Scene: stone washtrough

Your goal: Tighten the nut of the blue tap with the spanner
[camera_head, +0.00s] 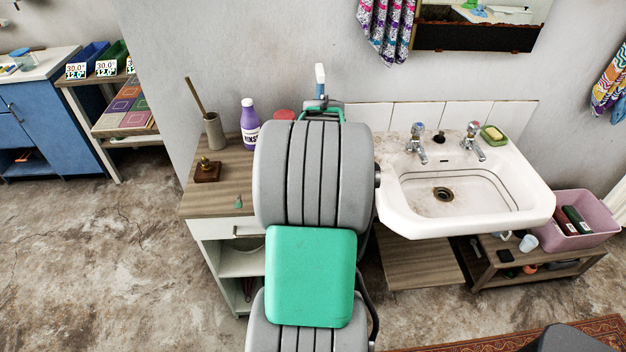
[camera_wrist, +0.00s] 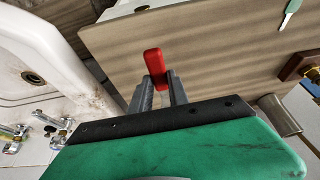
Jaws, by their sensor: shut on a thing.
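My gripper (camera_wrist: 155,88) is shut on a short red piece (camera_wrist: 154,62), which sticks out past the fingertips above the wooden top. The piece looks like a handle; I cannot tell from what shows whether it is the spanner. In the head view my arm hides the gripper and what it holds. Two chrome taps stand at the back of the white basin, a left tap (camera_head: 417,142) and a right tap (camera_head: 474,140). Tap parts (camera_wrist: 45,118) also show at lower left in the wrist view.
The wooden cabinet top (camera_head: 225,190) left of the basin (camera_head: 520,195) holds a purple bottle (camera_head: 249,122), a brush holder (camera_head: 214,130) and a brown block (camera_head: 207,171). Green soap (camera_head: 493,133) sits at the basin's back right. A pink crate (camera_head: 585,232) stands lower right.

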